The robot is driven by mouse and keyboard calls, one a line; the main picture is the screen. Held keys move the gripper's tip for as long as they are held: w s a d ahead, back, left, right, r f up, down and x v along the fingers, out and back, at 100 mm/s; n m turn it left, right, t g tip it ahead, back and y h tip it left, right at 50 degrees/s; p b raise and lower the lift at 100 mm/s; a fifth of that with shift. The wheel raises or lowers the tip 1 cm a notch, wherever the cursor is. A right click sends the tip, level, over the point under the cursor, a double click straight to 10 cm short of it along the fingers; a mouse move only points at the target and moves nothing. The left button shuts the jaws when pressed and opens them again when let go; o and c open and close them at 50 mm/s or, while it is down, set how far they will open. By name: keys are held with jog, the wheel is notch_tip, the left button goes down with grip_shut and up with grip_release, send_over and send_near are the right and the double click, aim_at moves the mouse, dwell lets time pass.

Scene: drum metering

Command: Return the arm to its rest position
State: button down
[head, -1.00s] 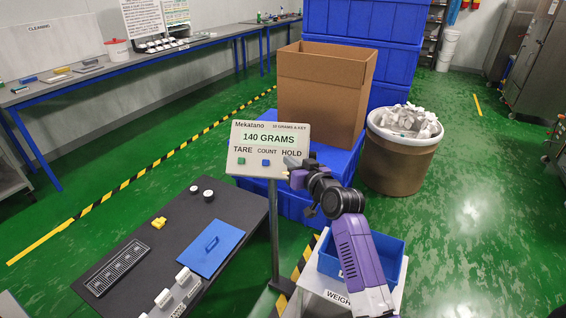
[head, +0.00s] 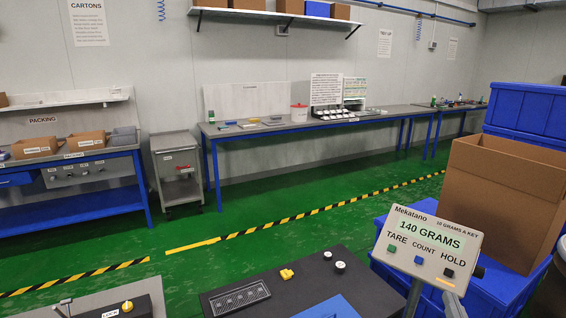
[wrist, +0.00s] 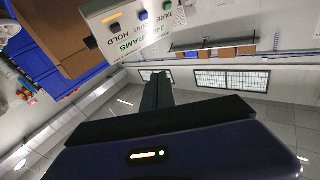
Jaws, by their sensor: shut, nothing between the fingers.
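In the wrist view my gripper (wrist: 157,78) shows its dark fingers together, with nothing between them. In the head view the panel (head: 427,243) stands at the lower right and reads 140 GRAMS. Its TARE, COUNT and HOLD buttons show, with an orange bar lit under HOLD. I cannot make out my gripper in the head view; most of my arm is outside it.
A brown carton (head: 500,200) and blue crates (head: 528,118) stand behind the panel on the right. A dark table (head: 222,299) with a yellow piece (head: 287,274) is below. A long bench (head: 290,124) runs along the wall. Green floor lies open between.

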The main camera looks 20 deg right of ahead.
jog(key=s+a+f+n+y, duration=0.2)
jog(key=s+a+n+y, duration=0.2)
jog(key=s+a, duration=0.9)
jog(key=s+a+f+n+g+y, duration=0.1)
jog(key=s+a+y, duration=0.5)
jog(key=s+a, duration=0.8)
jog(key=a+f+n, duration=0.1)
jog(key=n, duration=0.1)
jog(key=shift+f+n, duration=0.4)
jog(key=shift+a, duration=0.1)
